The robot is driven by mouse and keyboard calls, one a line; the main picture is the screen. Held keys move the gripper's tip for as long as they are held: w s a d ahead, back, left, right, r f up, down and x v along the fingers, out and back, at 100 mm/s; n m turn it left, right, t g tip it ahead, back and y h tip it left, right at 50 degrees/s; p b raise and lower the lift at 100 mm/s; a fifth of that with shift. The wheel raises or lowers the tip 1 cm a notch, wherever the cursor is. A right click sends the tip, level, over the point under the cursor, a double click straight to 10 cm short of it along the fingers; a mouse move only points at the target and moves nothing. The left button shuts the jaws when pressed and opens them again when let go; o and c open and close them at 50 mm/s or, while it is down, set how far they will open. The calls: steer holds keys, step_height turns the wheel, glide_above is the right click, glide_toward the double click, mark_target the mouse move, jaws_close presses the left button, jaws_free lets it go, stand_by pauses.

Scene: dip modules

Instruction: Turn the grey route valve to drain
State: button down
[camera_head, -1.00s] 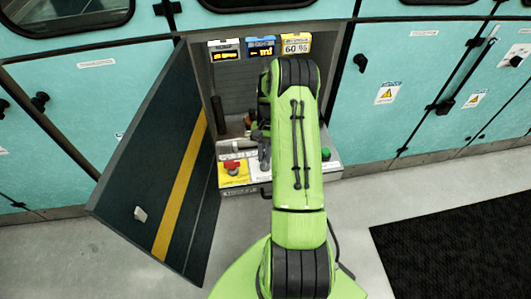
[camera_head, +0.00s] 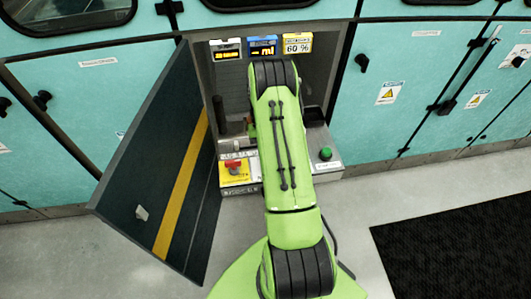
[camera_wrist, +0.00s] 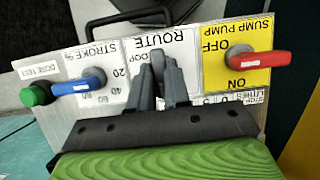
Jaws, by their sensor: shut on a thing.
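The grey route valve (camera_wrist: 172,78) is in the middle of the panel in the wrist view, under the upside-down ROUTE label. My gripper (camera_wrist: 158,78) is at it, with its fingers shut around the grey handle. The fingers and handle are similar in grey, so the handle's exact angle is hard to tell. The word LOOP shows partly beside the fingers; no drain mark is readable. In the head view my green arm hides the valve and the gripper.
The red sump pump handle (camera_wrist: 256,58) and blue stroke handle (camera_wrist: 78,82) flank the valve. A green button (camera_head: 325,153) is at the panel's right end. Displays (camera_head: 262,46) are at the back of the cabinet. The open dark door (camera_head: 155,170) stands left.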

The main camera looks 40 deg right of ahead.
steer(key=shift+s+a+f, duration=0.1)
steer(key=shift+s+f, duration=0.05)
steer(key=shift+f, duration=0.05)
steer(key=c, duration=1.1)
jaws_free()
steer(key=shift+r, duration=0.15)
steer(key=p+v, duration=0.1)
steer(key=v, duration=0.4)
steer(key=p+v, duration=0.1)
steer(key=v, duration=0.4)
steer(key=p+v, duration=0.1)
steer(key=v, duration=0.4)
steer(key=shift+w+d+r, duration=0.2)
steer(key=shift+w, duration=0.15)
